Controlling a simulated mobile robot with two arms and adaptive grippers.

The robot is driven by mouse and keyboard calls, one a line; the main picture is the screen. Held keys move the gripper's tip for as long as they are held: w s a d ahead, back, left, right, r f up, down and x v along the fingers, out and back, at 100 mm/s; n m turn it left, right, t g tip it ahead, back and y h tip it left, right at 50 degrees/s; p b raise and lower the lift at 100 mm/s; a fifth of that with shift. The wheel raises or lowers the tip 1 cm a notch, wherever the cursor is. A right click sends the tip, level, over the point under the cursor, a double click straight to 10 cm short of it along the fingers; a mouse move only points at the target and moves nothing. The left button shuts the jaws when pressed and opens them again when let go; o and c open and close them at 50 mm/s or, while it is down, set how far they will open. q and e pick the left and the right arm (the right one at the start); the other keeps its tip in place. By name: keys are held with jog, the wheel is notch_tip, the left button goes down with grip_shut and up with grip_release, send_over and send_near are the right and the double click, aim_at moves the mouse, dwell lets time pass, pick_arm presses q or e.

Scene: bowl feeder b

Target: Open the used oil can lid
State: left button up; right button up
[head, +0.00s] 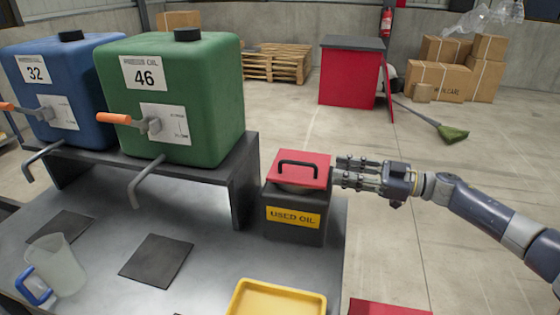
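The used oil can (292,233) is a dark square box with a yellow "USED OIL" label, standing at the right end of the grey table. Its red lid (313,177) lies over the top and has a black bar handle (298,163). A pale rounded strip shows under the lid's front edge; I cannot tell whether the lid is slightly raised. My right gripper (338,171) is just right of the lid, its fingers apart and pointing left at it. I see nothing between the fingers, and contact with the lid is unclear. My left gripper is out of view.
A green tank (205,95) and a blue tank (75,95) with orange-handled taps stand on a dark raised stand (243,180). A clear jug (62,265), a dark mat (157,260) and a yellow tray (275,300) are on the table. Open floor lies to the right.

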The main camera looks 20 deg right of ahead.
aim_at(312, 165)
jog(key=a, duration=0.1)
jog(key=r, duration=0.1)
jog(key=a+g+y, duration=0.1)
jog(key=shift+s+a+r+n, duration=0.25)
jog(key=shift+a+r+n, duration=0.05)
jog(key=shift+r, duration=0.1)
jog(key=p+x, duration=0.1)
jog(key=x, duration=0.4)
jog(key=shift+w+r+p, duration=0.1)
jog(key=shift+w+p, duration=0.05)
jog(key=shift+p, duration=0.2)
jog(key=p+x, duration=0.1)
jog(key=x, duration=0.3)
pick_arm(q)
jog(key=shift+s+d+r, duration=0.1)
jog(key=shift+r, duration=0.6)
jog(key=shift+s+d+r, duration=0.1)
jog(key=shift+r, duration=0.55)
pick_arm(e)
jog(key=shift+w+a+f, duration=0.2)
jog(key=shift+a+f, duration=0.05)
jog(key=shift+a, duration=0.05)
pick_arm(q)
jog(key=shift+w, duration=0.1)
pick_arm(e)
grip_shut()
